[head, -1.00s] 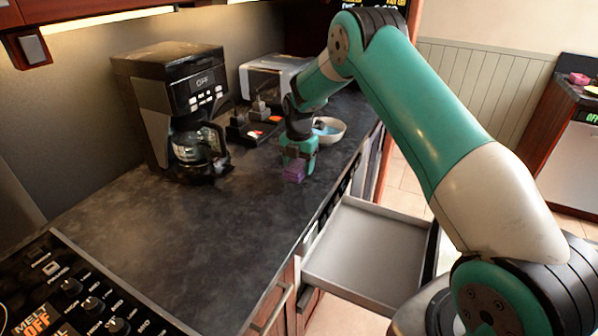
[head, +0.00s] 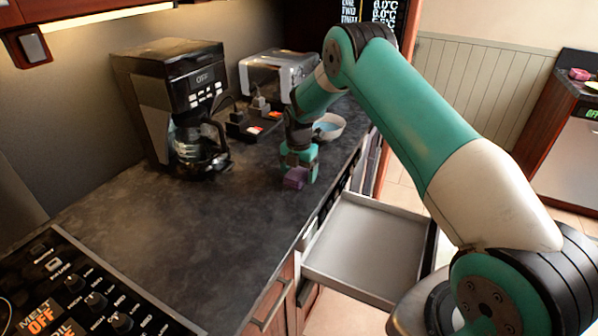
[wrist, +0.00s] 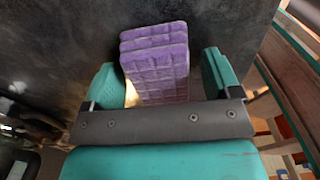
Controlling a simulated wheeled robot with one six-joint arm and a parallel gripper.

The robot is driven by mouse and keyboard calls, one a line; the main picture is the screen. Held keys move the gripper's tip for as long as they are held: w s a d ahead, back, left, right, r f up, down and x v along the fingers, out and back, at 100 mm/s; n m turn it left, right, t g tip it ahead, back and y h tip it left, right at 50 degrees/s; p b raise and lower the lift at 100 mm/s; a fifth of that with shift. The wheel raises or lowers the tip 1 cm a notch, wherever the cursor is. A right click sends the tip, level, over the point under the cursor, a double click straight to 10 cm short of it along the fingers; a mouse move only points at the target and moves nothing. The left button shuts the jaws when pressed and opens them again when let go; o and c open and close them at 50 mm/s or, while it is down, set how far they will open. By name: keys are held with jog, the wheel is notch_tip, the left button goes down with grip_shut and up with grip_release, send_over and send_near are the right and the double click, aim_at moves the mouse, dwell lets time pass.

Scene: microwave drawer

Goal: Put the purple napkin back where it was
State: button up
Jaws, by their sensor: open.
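The purple napkin (head: 296,178) is a folded, quilted block on the dark countertop near its front edge. In the wrist view the napkin (wrist: 156,62) lies between the two teal fingers of my gripper (wrist: 163,80). A gap shows on each side of it, wider on the right. My gripper (head: 297,170) is open around the napkin, pointing down at the counter in the head view. An open, empty grey drawer (head: 362,250) sticks out below the counter edge, to the right of the napkin.
A coffee maker (head: 180,105) stands at the back left. A toaster (head: 275,78), a dark tray with small items (head: 254,122) and a bowl with blue contents (head: 329,127) are behind my gripper. The counter's front left (head: 170,240) is clear, beside the cooktop (head: 80,290).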

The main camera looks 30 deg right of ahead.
aim_at(298, 170)
notch_tip(298, 170, up, 12)
jog(key=b, duration=0.4)
jog(key=s+a+r+m, duration=0.4)
jog(key=s+a+r, duration=0.2)
jog(key=a+r, duration=0.15)
jog(key=s+a+r+m+y, duration=0.1)
jog(key=s+a+m, duration=0.3)
jog(key=s, duration=0.7)
jog(key=s+a+r+m+y, duration=0.1)
jog(key=s+a+m, duration=0.4)
jog(key=s, duration=0.6)
jog(key=s+a+r+m+y, duration=0.2)
jog(key=s+a+m, duration=0.2)
jog(key=s, duration=0.6)
jog(key=shift+s+a+r+m, duration=0.2)
jog(key=shift+s+r+m, duration=0.05)
jog(key=shift+s+m, duration=0.15)
